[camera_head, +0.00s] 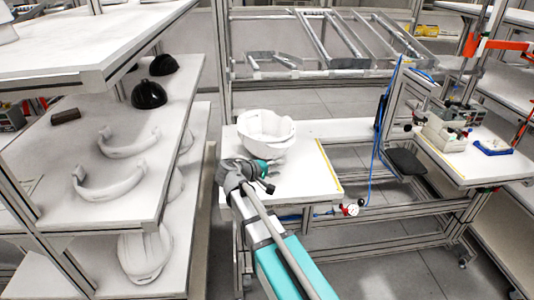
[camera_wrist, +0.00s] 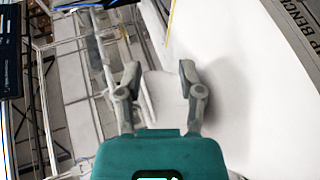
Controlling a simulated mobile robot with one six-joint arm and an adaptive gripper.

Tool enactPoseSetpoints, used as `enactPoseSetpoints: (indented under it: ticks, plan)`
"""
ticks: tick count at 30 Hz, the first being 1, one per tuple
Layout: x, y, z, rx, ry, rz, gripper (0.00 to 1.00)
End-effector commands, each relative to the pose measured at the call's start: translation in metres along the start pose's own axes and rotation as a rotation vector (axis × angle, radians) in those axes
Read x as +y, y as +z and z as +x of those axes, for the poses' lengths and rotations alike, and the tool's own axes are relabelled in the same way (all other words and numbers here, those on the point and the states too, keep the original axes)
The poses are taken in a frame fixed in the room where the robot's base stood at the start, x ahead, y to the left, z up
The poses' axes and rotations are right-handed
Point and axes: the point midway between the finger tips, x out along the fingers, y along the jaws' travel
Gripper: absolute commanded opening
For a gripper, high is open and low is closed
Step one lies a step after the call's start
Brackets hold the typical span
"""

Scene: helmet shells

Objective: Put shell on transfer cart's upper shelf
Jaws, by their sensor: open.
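A white helmet shell (camera_head: 266,133) sits on the white top (camera_head: 308,178) of a framed stand in the middle of the head view. I cannot tell whether this stand is the transfer cart. My gripper (camera_head: 264,180) is just in front of the shell, low over the same top. In the wrist view my gripper (camera_wrist: 160,80) has its two grey fingers apart. A pale piece (camera_wrist: 166,100) shows between them; it may be part of the shell, but I cannot tell whether the fingers touch it. My gripper partly hides the shell's near side.
A shelf rack (camera_head: 120,205) on the left holds white curved parts, dark domes and another white shell (camera_head: 145,252). A workstation (camera_head: 455,150) with small boxes and a blue tray (camera_head: 492,146) stands right. A blue cable hangs beside the stand. Bare top lies right of the shell.

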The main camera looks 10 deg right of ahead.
Motion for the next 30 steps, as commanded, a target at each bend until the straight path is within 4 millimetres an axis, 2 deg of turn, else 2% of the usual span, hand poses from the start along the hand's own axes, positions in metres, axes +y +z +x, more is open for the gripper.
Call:
enactPoseSetpoints:
  ticks: [1, 6, 10, 19, 30]
  plan:
    - [-0.013, -0.015, -0.003, 0.024, 0.054, -0.014, 0.49]
    - [-0.013, -0.044, -0.025, 0.084, 0.216, -0.047, 0.49]
    - [-0.013, -0.058, -0.037, 0.114, 0.292, -0.062, 0.49]
    - [-0.009, -0.063, -0.045, 0.127, 0.333, -0.069, 0.49]
    - [-0.007, -0.064, -0.037, 0.124, 0.331, -0.068, 0.49]
